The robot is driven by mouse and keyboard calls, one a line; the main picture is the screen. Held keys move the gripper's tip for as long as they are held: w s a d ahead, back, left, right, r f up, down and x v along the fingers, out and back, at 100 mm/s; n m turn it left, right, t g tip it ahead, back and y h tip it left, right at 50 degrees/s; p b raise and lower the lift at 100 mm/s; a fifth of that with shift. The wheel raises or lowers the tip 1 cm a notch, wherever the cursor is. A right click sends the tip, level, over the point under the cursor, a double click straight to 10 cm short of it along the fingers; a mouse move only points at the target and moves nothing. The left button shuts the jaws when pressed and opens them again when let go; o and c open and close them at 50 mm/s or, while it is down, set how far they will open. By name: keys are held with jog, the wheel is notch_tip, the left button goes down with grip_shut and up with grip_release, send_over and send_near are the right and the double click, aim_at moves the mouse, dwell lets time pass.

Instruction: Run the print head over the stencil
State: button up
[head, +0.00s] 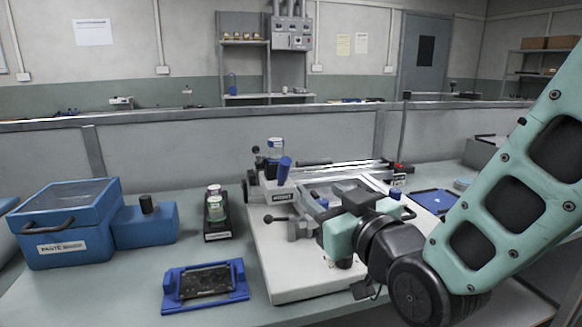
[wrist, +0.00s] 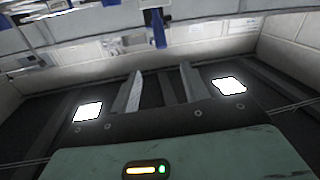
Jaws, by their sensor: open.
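The stencil printer (head: 262,238) stands on the bench in the middle of the head view, with a pale base and a light-framed stencil (head: 375,182) on top. My gripper (head: 305,226) reaches in from the right, low over the printer's front. In the wrist view my gripper (wrist: 161,70) has its two fingers apart with nothing between them. A blue upright part (wrist: 157,30) shows beyond the fingers. My gripper hides part of the printer.
A blue paste box (head: 70,235) stands at the left, with small jars (head: 215,208) in a black holder beside it. A blue fixture with a dark board (head: 205,282) lies in front. A blue tray (head: 435,201) lies at the right. A low grey partition runs behind.

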aim_at(288, 169)
jog(key=p+x, duration=0.8)
jog(key=x, duration=0.9)
jog(key=shift+a, duration=0.15)
jog(key=shift+c, duration=0.4)
grip_shut()
